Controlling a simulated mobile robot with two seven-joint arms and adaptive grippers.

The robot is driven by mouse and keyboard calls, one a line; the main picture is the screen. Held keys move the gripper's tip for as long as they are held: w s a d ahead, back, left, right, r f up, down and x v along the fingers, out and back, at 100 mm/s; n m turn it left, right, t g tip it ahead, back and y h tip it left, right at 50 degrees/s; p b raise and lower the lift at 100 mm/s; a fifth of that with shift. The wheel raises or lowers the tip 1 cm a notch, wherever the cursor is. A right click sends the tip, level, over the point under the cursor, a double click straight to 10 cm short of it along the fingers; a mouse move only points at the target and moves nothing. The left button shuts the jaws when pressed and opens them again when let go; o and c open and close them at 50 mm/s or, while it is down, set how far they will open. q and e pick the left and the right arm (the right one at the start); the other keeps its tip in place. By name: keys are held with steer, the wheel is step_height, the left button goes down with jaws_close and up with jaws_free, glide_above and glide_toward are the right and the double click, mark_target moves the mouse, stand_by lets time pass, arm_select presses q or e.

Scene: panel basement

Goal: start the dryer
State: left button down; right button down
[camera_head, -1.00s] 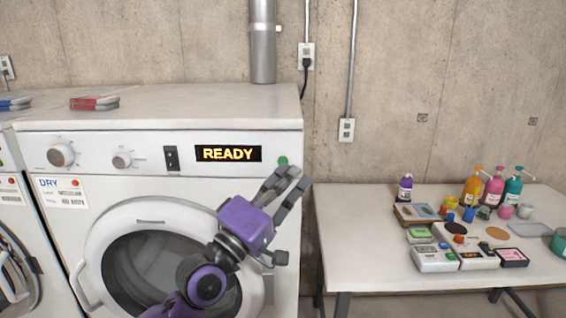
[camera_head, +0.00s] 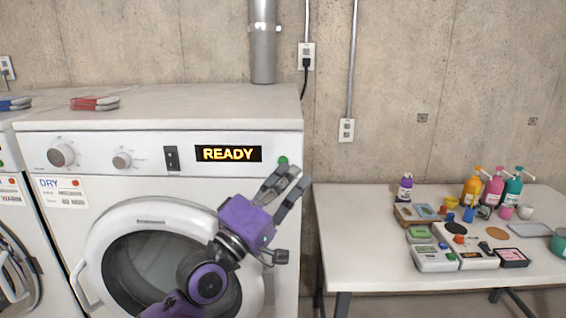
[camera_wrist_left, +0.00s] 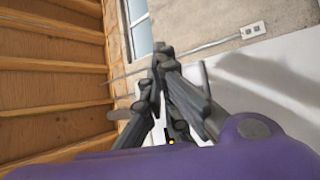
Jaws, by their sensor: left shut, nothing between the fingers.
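The white dryer (camera_head: 190,188) stands at the left of the head view, with a DRY label (camera_head: 62,191) on its front. Its display (camera_head: 228,153) reads READY in yellow. A round green button (camera_head: 283,161) sits at the right end of its panel. My left gripper (camera_head: 293,171) is in front of the dryer's right side, its fingertips just below the button in the picture; contact cannot be told. Its fingers are shut and empty, and their tips also show close together in the left wrist view (camera_wrist_left: 160,52). My right gripper is not in view.
The dryer's round door (camera_head: 106,238) is shut, partly behind my left arm. Two knobs and a black rocker switch (camera_head: 171,158) are on the panel. Another machine (camera_head: 13,205) adjoins at left. A table (camera_head: 362,255) with bottles and small devices stands at right.

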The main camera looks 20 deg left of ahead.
arm_select(q)
steer(key=shift+w, duration=0.3)
